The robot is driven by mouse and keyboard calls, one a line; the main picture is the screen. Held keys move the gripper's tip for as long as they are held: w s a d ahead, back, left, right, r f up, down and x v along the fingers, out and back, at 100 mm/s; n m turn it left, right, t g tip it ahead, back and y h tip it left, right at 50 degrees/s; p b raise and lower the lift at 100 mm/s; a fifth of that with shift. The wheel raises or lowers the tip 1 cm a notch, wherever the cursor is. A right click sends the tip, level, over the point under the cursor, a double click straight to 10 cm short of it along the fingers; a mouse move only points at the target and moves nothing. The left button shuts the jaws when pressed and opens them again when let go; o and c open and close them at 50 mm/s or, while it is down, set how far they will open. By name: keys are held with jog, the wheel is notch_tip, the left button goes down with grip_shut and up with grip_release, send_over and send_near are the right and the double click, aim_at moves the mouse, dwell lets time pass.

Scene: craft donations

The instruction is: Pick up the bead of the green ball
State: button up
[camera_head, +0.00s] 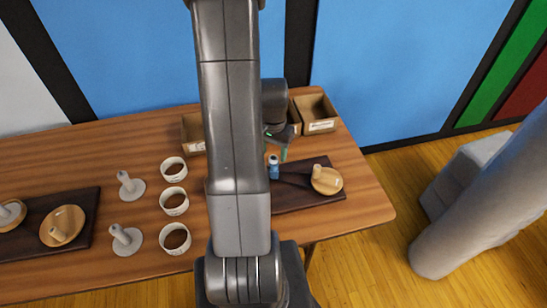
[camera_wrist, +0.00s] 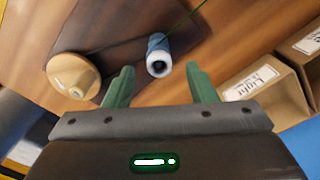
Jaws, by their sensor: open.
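No green ball shows in either view. A small blue cylinder with a white, holed end (camera_wrist: 158,55) stands on the dark board in the wrist view; a thin green thread runs from near it to the upper right. I cannot tell whether it is the bead. It also shows in the head view (camera_head: 273,168). My gripper (camera_wrist: 160,72) is open, its two green fingers spread on either side of the cylinder in the picture, with nothing between them held. In the head view my gripper (camera_head: 279,146) is just above the cylinder.
A wooden disc with a peg (camera_head: 328,181) lies on the dark board (camera_head: 305,199), right of the cylinder. Labelled open boxes (camera_head: 320,126) stand behind. White rings (camera_head: 174,201), grey pegged stands (camera_head: 131,187) and another dark board (camera_head: 84,240) are on the left.

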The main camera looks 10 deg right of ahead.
jog(key=shift+f, duration=0.95)
grip_shut()
